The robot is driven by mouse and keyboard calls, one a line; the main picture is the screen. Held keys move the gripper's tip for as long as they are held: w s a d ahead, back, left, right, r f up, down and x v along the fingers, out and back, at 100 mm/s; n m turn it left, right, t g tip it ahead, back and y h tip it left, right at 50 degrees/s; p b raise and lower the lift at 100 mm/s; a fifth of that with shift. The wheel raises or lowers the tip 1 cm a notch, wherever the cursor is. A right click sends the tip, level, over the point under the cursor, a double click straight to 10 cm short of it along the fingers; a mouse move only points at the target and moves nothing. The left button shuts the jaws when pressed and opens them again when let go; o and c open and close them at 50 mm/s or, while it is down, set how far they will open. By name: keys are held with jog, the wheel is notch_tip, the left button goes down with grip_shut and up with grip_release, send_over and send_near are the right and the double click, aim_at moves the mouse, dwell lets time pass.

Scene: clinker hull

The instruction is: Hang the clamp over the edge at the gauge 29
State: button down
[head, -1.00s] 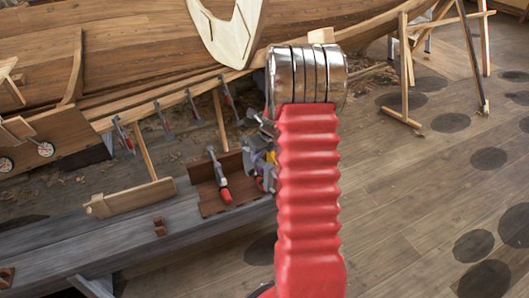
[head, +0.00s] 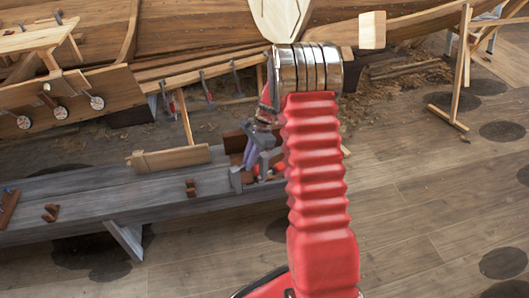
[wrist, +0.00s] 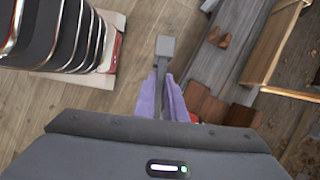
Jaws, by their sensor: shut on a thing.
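My gripper (head: 252,155), with purple fingers, is shut on a grey metal clamp (head: 236,181) near the right end of the grey bench. In the wrist view, the clamp's grey bar and block end (wrist: 165,47) stick out from between the purple fingers (wrist: 162,98). The rest of the clamp is largely hidden by the gripper. Round white-faced gauges (head: 60,112) sit on a plank at the left of the hull; their numbers are too small to read. Several clamps (head: 206,86) hang along the hull's lower plank edge.
A trestle (head: 455,75) stands at the right. The floor (head: 430,200) at the right is clear.

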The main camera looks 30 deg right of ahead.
jog(key=s+a+n+g+h, duration=0.2)
jog(key=a+n, duration=0.5)
jog(key=n, duration=0.1)
jog(key=s+a+f+n+g+h, duration=0.1)
jog(key=s+a+n+g+h, duration=0.1)
jog(key=a+n, duration=0.5)
jog(key=shift+n+h, duration=0.3)
jog(key=shift+n, duration=0.9)
jog(key=shift+s, duration=0.2)
